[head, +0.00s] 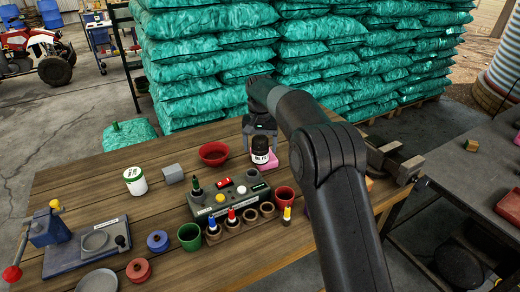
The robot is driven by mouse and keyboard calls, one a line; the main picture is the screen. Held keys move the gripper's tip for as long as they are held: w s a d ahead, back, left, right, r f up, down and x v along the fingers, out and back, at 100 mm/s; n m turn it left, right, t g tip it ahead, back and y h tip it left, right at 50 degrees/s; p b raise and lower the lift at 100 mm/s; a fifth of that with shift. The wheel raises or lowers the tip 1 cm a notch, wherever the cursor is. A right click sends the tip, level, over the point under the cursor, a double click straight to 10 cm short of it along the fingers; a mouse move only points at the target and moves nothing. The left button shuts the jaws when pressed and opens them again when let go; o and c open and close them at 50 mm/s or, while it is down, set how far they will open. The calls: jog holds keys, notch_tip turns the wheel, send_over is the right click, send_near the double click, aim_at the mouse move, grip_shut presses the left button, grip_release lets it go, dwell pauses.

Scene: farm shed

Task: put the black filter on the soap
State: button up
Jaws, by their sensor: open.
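The black filter (260,148), a dark cylinder with white lettering and a pale band low down, stands upright near the far edge of the wooden table. The pink soap (273,161) shows at the filter's lower right and is partly hidden by it. The filter looks to be on or just in front of the soap; I cannot tell which. My gripper (260,136) points down over the filter, open, with its fingers on either side of the filter's top. Whether a finger touches it is too small to tell.
A red bowl (214,153) is left of the filter. A grey-green block with a bottle and small items (228,200) and a wooden holder (241,224) are in front. A vise (395,160) is at the right edge. Stacked teal bags (200,60) rise behind the table.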

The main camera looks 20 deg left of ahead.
notch_tip(320, 180, up, 10)
jog(key=shift+f, duration=0.2)
jog(key=shift+r, duration=0.45)
jog(key=shift+d+r, duration=0.1)
jog(key=shift+d, duration=0.05)
jog(key=s+d+r+t, duration=0.1)
jog(key=s+d+r, duration=0.35)
jog(key=d, duration=0.35)
jog(key=s+d+r+m+t, duration=0.1)
jog(key=s+d+r, duration=0.2)
jog(key=s+d, duration=0.35)
jog(key=s+d+r+t, duration=0.1)
jog(key=s+d+r, duration=0.25)
jog(key=d, duration=0.55)
jog(key=s+d+f+t, duration=0.1)
jog(key=s+d+f, duration=0.2)
jog(key=s, duration=0.5)
jog(key=s+d+f, duration=0.3)
jog(key=s+d, duration=0.3)
jog(key=s, duration=0.1)
jog(key=s+d+f+m+t, duration=0.1)
jog(key=s+d+f, duration=0.3)
jog(key=s, duration=0.4)
jog(key=shift+s+d+t, duration=0.3)
jog(key=shift+s+d, duration=0.05)
